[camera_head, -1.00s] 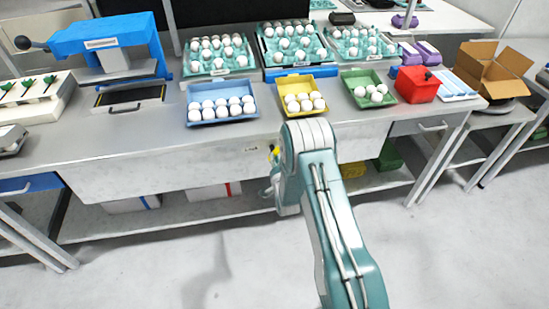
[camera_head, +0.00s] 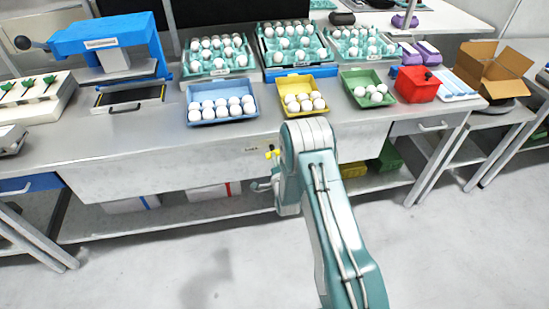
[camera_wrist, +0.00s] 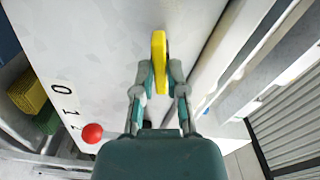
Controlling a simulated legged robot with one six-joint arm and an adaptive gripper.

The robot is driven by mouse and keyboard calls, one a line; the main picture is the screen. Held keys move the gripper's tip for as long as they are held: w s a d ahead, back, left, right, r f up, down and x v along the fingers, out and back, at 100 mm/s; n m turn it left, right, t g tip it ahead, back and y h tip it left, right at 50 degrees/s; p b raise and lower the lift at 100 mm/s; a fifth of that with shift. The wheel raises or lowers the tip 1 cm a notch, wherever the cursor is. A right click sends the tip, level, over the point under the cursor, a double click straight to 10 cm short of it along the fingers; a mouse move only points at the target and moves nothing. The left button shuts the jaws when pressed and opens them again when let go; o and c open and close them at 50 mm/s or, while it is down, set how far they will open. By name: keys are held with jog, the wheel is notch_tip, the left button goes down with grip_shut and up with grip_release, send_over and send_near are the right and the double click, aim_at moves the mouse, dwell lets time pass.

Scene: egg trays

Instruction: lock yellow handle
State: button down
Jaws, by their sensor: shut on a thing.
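The yellow handle (camera_wrist: 158,45) is a short bar on the pale front panel, near the upper middle of the wrist view. My gripper (camera_wrist: 160,70) has one finger on each side of its lower part and is shut on it. In the head view a small bit of the yellow handle (camera_head: 273,154) shows at the bench front, just left of my arm. My gripper is mostly hidden there behind my arm; only a part of it shows below the handle. The panel (camera_wrist: 95,45) carries the printed marks 0 and 1.
A red ball knob (camera_wrist: 92,133) is left of my gripper in the wrist view. The bench top (camera_head: 150,140) above holds a blue tray (camera_head: 222,119), a yellow tray (camera_head: 308,112) and a green tray (camera_head: 372,101) with eggs. The floor in front is clear.

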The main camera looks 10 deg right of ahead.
jog(key=shift+r, duration=0.1)
jog(key=m, duration=0.3)
jog(key=shift+m, duration=0.3)
jog(key=c, duration=0.6)
grip_release()
